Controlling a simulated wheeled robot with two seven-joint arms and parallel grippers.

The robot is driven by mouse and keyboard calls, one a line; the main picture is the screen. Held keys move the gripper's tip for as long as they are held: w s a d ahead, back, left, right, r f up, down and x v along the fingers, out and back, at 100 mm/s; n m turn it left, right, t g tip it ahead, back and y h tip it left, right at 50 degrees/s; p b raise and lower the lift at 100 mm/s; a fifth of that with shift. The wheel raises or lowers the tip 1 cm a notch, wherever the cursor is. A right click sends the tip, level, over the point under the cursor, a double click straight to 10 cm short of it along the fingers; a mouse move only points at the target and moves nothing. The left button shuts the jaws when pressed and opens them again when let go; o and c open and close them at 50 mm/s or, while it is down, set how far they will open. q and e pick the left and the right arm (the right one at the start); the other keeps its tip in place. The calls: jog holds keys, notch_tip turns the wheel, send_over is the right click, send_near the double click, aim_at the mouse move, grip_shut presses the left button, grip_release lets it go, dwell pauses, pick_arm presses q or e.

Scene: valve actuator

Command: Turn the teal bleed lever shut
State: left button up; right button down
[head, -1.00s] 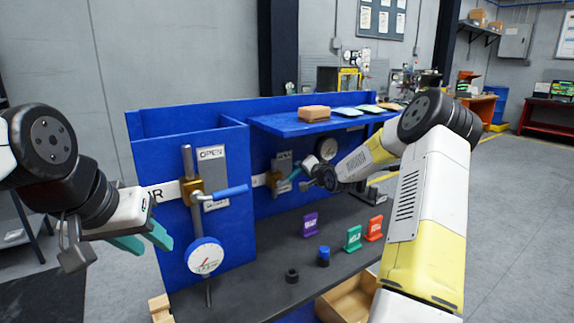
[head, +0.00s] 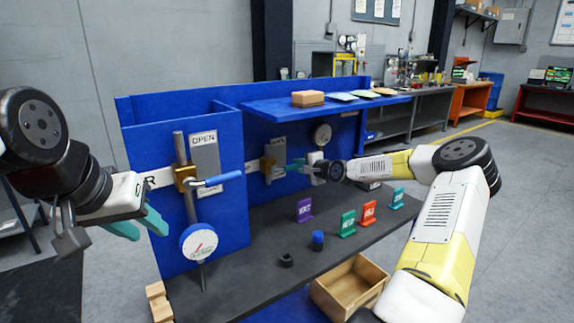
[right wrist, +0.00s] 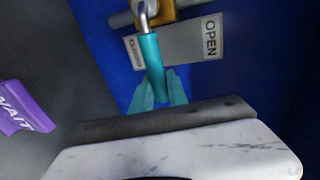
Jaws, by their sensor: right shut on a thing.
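The teal bleed lever (right wrist: 152,65) runs down from a brass valve body (right wrist: 152,12) in the right wrist view, crossing a grey plate (right wrist: 190,42) marked CLOSED and OPEN. Its far end lies between the teal fingers of my right gripper (right wrist: 158,95), which is shut on it. In the head view my right gripper (head: 296,166) is at the back blue panel, right of the brass valve (head: 267,170); the lever is hard to separate from the fingers there. My left gripper (head: 143,226) is open and empty, left of the front blue box.
A blue-handled valve lever (head: 222,179) and a round gauge (head: 198,243) are on the front box. Purple (head: 304,210), green (head: 347,224), red (head: 368,212) and teal (head: 397,198) tags stand on the dark bench, near a blue-topped cylinder (head: 318,241). A shelf (head: 270,115) overhangs the panel.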

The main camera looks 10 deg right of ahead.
jog(key=shift+f, duration=0.15)
jog(key=c, duration=1.3)
grip_release()
jog(key=v, duration=0.7)
jog(key=shift+s, duration=0.35)
jog(key=shift+d, duration=0.15)
